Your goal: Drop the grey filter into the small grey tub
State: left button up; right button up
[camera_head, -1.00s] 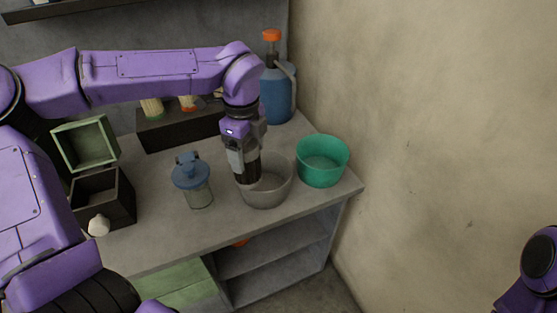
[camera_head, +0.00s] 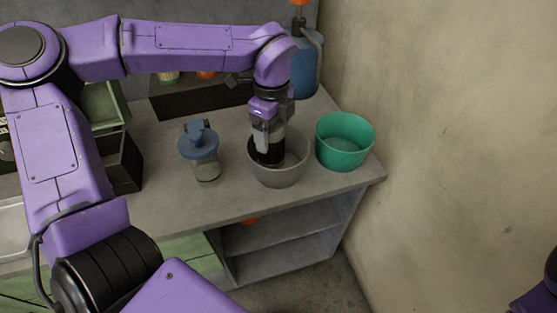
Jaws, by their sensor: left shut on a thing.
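My left gripper (camera_head: 268,146) points down over the small grey tub (camera_head: 279,178) and is shut on the grey filter (camera_head: 267,153), which looks like a dark cylinder. The filter's lower part is at or inside the tub's opening, near its left side. I cannot tell whether it touches the tub. The tub is round and stands on the grey worktop. My right gripper is not in view; only a bit of purple arm shows at the lower right.
A green tub (camera_head: 344,142) stands just right of the grey tub. A jar with a blue lid (camera_head: 200,145) stands to its left. A blue bottle (camera_head: 304,70) stands behind, by the wall. A dark box (camera_head: 124,165) is at the left. The worktop's front edge is close.

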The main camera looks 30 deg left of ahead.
pick_arm(q)
jog(key=o, duration=1.2)
jog(key=shift+o, duration=0.2)
notch_tip(320, 180, up, 11)
jog(key=shift+f, duration=0.15)
